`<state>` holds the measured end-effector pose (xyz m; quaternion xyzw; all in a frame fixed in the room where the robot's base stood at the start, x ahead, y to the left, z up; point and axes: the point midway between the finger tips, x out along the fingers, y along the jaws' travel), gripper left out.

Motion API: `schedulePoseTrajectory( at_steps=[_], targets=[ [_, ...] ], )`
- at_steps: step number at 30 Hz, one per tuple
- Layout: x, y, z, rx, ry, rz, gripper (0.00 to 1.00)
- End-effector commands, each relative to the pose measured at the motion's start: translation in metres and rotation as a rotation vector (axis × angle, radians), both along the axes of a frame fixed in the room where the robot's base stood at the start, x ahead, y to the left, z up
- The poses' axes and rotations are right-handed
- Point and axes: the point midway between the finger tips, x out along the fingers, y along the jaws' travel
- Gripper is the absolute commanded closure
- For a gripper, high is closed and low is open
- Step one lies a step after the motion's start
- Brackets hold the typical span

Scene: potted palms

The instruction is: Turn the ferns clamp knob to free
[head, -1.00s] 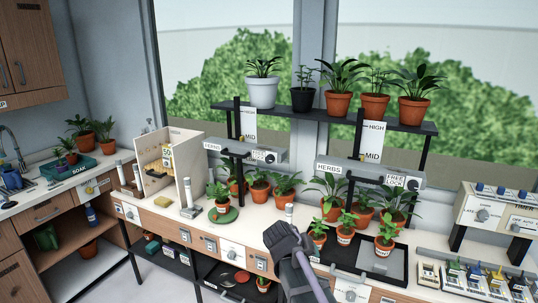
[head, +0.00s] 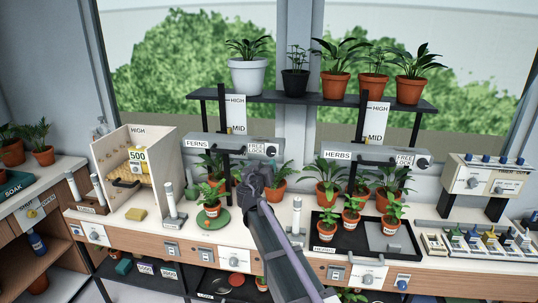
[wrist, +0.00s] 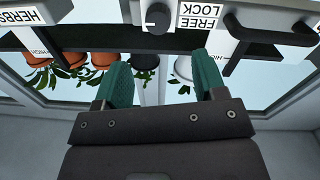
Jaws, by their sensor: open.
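The ferns clamp knob (head: 271,151) is a dark round knob at the right end of the grey FERNS lamp bar (head: 228,145), beside its FREE/LOCK label (head: 255,145). In the wrist view the knob (wrist: 158,17) is at the top centre, with the FREE/LOCK label upside down to its right. A small white mark shows on its left side; I cannot tell which word it points to. My gripper (head: 256,172) is just below the bar, near the knob. In the wrist view its green fingers (wrist: 162,72) are apart and empty, with the knob beyond them, not between them.
The HERBS bar (head: 340,155) with a similar knob (head: 423,162) is to the right. Potted plants stand below both bars, some close to my gripper. A dark shelf (head: 310,98) of plants is behind. A white tube (head: 297,215) stands right of my arm.

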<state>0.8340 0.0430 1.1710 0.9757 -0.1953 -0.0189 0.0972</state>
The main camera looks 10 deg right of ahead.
Motion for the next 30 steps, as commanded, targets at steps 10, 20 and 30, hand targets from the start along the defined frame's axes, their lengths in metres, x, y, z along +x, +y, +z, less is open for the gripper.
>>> schedulePoseTrajectory(
  at_steps=[10,20,30],
  targets=[
    [0.071,-0.029,0.000,-0.001,0.001,-0.004,0.35],
    [0.093,-0.040,0.000,-0.001,0.001,-0.002,0.35],
    [0.092,-0.040,0.000,-0.001,0.001,-0.002,0.60]
  ],
)
